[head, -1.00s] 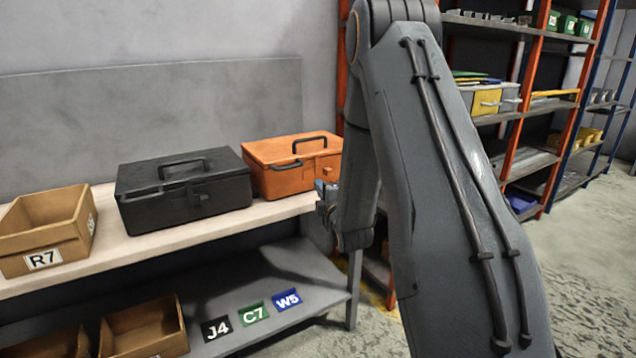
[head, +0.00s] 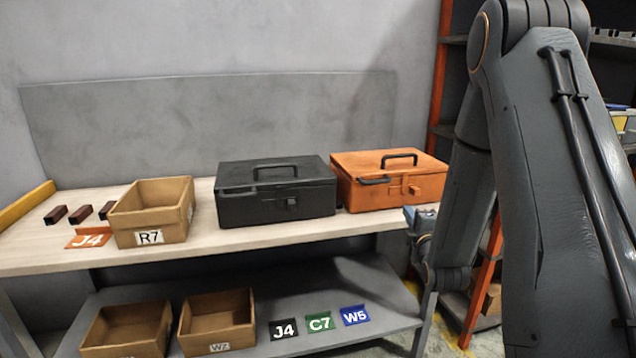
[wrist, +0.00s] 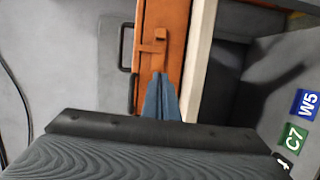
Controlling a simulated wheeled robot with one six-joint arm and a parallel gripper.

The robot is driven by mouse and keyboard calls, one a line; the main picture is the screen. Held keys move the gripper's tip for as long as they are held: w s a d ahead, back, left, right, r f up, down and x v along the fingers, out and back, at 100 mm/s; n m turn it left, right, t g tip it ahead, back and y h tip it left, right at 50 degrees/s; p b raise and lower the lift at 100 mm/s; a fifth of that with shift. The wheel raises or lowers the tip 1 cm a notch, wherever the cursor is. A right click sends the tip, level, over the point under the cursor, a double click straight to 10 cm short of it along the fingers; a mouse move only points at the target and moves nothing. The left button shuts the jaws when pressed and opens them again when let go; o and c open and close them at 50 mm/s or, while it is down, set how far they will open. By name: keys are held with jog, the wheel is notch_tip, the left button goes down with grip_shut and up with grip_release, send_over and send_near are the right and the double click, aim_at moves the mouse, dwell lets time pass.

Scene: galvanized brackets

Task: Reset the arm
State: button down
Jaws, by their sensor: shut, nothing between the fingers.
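My arm fills the right side of the head view. My gripper shows in the wrist view (wrist: 160,98) as blue-grey fingers closed together, with nothing between them. In that view the fingertips overlap the front of the orange toolbox (wrist: 165,25) near its latch; I cannot tell the gap between them. In the head view only a small blue-grey part of the gripper (head: 424,216) shows beside the workbench's right end, below the orange toolbox (head: 412,192). The rest is hidden behind my arm.
A black toolbox (head: 305,207) and an R7 bin (head: 175,236) stand on the workbench (head: 50,257). The lower shelf (head: 345,280) holds two bins and J4, C7, W5 tags. Orange-framed shelving stands right.

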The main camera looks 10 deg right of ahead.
jog(key=s+a+f+m+g+y+p, duration=0.15)
jog(key=s+a+m+g+p, duration=0.25)
jog(key=s+a+m+g, duration=0.75)
jog(key=s+a+r+m+g+p, duration=0.1)
jog(key=s+g, duration=0.1)
jog(key=s, duration=0.6)
jog(key=s+a+r+m+g+p, duration=0.1)
jog(key=s+a+r+m+g, duration=0.1)
jog(key=s, duration=0.6)
jog(key=s+a+r+m+g, duration=0.1)
jog(key=s+a+m+g, duration=0.1)
jog(key=s, duration=0.6)
jog(key=shift+a+r+y+p, duration=0.15)
jog(key=shift+r+y+p, duration=0.1)
jog(key=shift+y+p, duration=0.2)
